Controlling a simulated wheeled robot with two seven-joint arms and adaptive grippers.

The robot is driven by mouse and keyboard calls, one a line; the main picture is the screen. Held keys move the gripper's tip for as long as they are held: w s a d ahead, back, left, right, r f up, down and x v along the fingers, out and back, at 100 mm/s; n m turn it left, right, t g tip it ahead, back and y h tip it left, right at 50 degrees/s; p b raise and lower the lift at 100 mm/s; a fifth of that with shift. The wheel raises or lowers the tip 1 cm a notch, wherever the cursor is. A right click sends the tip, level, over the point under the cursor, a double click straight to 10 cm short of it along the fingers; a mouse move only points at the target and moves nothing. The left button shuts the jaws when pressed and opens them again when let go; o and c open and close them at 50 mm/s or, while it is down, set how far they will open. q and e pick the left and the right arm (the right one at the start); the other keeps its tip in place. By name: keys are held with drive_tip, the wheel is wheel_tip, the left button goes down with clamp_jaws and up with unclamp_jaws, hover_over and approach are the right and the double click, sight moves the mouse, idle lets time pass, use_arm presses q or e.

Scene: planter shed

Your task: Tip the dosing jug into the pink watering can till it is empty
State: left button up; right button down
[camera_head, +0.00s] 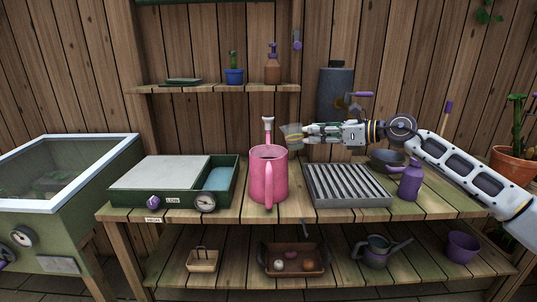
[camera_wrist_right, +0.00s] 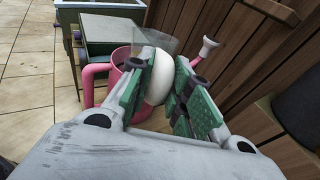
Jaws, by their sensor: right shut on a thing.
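The pink watering can (camera_head: 262,182) stands upright on the bench, its handle toward me and its spout rising at the back. It also shows in the right wrist view (camera_wrist_right: 98,72), partly hidden by the fingers. My right gripper (camera_head: 306,133) is shut on the dosing jug (camera_head: 292,138), a small see-through vessel. The jug is in the air just right of the can's rim and seems slightly tilted. In the right wrist view the clear jug (camera_wrist_right: 150,40) is beyond the fingers, with a white rounded part between them. I cannot tell its liquid level. My left gripper is not in view.
A green box with a dial (camera_head: 180,205) stands left of the can. A ribbed grey tray (camera_head: 345,186) lies right of it, below my right gripper. A purple bottle (camera_head: 410,182) and a dark bowl (camera_head: 386,159) stand farther right. A dark canister (camera_head: 336,92) stands behind.

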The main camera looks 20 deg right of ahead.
drive_tip(key=shift+r, duration=0.1)
drive_tip(key=shift+r+p, duration=1.35)
drive_tip(key=shift+r, duration=0.05)
drive_tip(key=shift+f, duration=0.1)
